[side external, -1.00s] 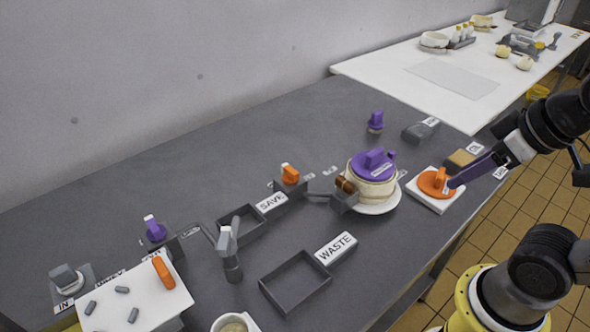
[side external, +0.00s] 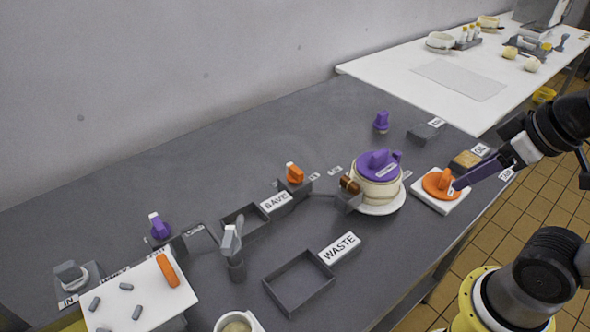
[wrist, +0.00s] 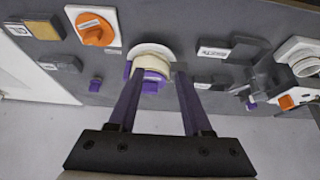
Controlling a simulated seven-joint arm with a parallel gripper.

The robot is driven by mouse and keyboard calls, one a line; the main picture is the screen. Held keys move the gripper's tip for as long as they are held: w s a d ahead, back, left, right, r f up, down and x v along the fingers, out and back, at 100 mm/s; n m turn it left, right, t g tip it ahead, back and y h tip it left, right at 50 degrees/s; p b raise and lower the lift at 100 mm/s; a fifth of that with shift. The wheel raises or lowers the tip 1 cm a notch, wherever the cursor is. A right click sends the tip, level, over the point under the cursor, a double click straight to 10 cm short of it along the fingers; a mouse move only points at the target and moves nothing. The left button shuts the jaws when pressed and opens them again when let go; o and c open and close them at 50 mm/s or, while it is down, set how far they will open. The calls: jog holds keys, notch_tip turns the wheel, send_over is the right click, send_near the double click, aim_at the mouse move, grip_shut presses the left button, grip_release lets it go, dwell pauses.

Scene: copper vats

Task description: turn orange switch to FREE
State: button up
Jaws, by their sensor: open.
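The orange switch (side external: 440,184) is a round orange dial with a raised ridge, on a square white plate near the table's right front edge in the side view. A small pale label lies on the dial, too small to read. In the wrist view the switch (wrist: 97,36) is at upper left, left of both fingers. My gripper (side external: 457,186) has purple fingers, and in the side view they overlap the dial's right edge; I cannot tell if they touch. In the wrist view my gripper (wrist: 160,72) is open, with nothing held between the fingers.
A cream pot (side external: 372,189) with a purple lid (side external: 380,164) stands left of the switch. A tan block (side external: 467,159) and a grey block (side external: 425,133) lie behind it. The WASTE tray (side external: 300,283) and SAVE tray (side external: 245,222) are farther left.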

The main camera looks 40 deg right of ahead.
jog(key=o, duration=0.5)
jog(key=shift+c, duration=0.2)
jog(key=shift+o, duration=1)
jog(key=shift+s+f+n, duration=0.1)
jog(key=shift+s+n, duration=0.1)
jog(key=shift+n, duration=0.5)
jog(key=w+a+r+n+g, duration=0.1)
jog(key=w+a+r+n, duration=0.1)
jog(key=w+r+n, duration=0.55)
jog(key=w+a+r+n+g, duration=0.1)
jog(key=w+r+n, duration=0.4)
jog(key=w, duration=0.5)
jog(key=n+g, duration=0.4)
send_over(295, 168)
notch_tip(295, 168, down, 12)
notch_tip(295, 168, down, 14)
jog(key=shift+r, duration=0.1)
